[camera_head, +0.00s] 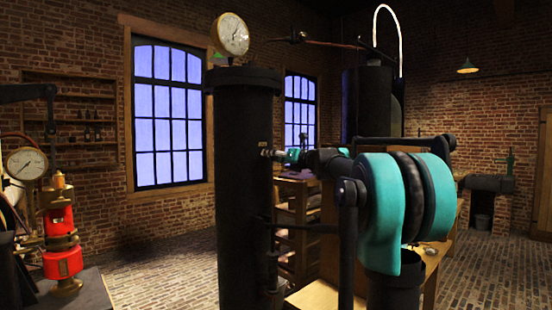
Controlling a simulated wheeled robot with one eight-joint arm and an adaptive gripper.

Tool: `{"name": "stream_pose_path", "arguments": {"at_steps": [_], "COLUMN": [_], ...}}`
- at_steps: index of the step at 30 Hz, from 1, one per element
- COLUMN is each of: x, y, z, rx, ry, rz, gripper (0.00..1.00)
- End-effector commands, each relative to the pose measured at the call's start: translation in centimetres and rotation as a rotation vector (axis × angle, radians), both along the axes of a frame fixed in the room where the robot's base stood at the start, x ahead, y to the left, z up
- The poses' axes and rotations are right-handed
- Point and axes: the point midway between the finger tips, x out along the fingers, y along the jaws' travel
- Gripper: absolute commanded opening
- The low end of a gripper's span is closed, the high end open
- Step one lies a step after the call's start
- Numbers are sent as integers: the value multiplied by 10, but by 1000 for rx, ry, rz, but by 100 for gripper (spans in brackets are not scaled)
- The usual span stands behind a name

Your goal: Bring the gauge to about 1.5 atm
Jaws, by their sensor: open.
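A round white gauge (233,35) with a brass rim stands on top of a tall black cylinder (245,210) left of centre. Its dial is turned partly to the right; a dark needle shows, but the figures are too small to read. A second white gauge (26,163) is at the far left, near a red and brass apparatus (62,238). My teal and black arm reaches in from the right. My gripper (274,154) is at the cylinder's right side, by a small metal fitting. It is open; whether it touches the fitting I cannot tell.
A thin dark pipe (305,228) runs right from the cylinder at mid-height. A wooden bench (318,295) stands behind my arm, and a dark vessel (366,105) rises behind it. Brick floor (150,262) is clear between the red apparatus and the cylinder.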

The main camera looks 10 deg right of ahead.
Motion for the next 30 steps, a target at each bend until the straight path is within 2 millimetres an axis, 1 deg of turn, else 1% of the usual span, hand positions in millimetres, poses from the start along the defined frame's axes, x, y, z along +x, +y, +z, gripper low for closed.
{"name": "stream_pose_path", "arguments": {"at_steps": [8, 22, 30], "x": [-3, -39, -41], "y": [-3, -29, -29], "z": [0, 0, 0], "rx": [-1, -1, -1], "ry": [0, 0, -1], "rz": [-1, -1, 0], "gripper": [60, 60, 60]}}
